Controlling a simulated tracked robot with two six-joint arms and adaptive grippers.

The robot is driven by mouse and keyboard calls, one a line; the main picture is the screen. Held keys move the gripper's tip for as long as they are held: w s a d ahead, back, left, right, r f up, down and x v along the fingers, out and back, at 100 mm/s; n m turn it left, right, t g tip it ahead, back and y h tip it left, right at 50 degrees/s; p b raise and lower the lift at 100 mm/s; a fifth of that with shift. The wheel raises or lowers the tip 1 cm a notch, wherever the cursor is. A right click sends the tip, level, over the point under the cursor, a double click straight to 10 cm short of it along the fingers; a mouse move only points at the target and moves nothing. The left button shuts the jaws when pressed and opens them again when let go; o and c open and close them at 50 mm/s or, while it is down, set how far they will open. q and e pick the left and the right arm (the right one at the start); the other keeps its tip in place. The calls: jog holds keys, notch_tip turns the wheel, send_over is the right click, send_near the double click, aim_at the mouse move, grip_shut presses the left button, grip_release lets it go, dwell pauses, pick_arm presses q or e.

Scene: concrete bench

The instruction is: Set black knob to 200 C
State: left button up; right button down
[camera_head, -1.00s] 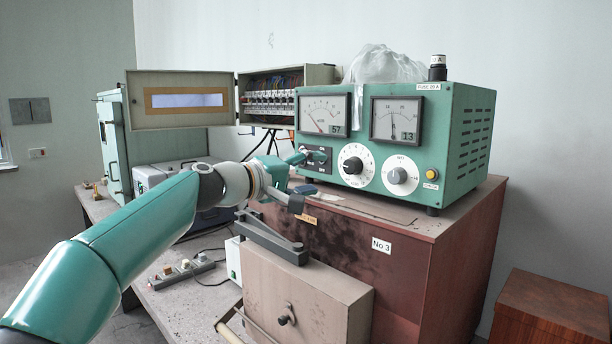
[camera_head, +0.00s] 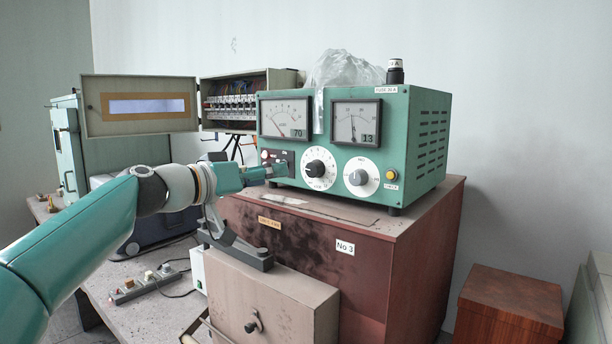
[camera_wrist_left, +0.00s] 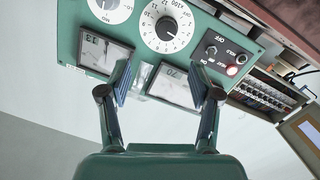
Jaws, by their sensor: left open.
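The black knob (camera_head: 315,168) sits on a white numbered dial, low on the front of the green control box (camera_head: 402,118). It also shows in the left wrist view (camera_wrist_left: 166,28), upside down, beyond the fingertips. The dial figures are too small to read its setting surely. My left gripper (camera_head: 282,170) is just left of the knob in the head view, in front of the panel. In the left wrist view my left gripper (camera_wrist_left: 160,70) has its fingers spread, with nothing between them. My right gripper is not in view.
A second dial with a grey knob (camera_head: 359,177) is right of the black knob. A switch panel (camera_head: 277,160) is partly behind my gripper. Two meters (camera_head: 285,119) are above, reading 70 and 13. The box stands on a brown cabinet (camera_head: 400,250).

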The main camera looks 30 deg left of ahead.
pick_arm(q)
jog(key=s+f+m+b, duration=0.1)
jog(key=s+m+b, duration=0.2)
jog(key=m+b, duration=0.25)
jog(key=p, duration=0.9)
send_near(311, 172)
jog(key=shift+t+y, duration=0.3)
jog(key=w, duration=0.2)
jog(key=w+d, duration=0.1)
jog(key=w, duration=0.5)
jog(key=shift+d, duration=0.15)
jog(key=shift+w+f, duration=0.1)
jog(key=shift+w, duration=0.5)
jog(key=shift+c, duration=0.2)
jog(key=c, duration=1.1)
jog(key=shift+f, duration=0.1)
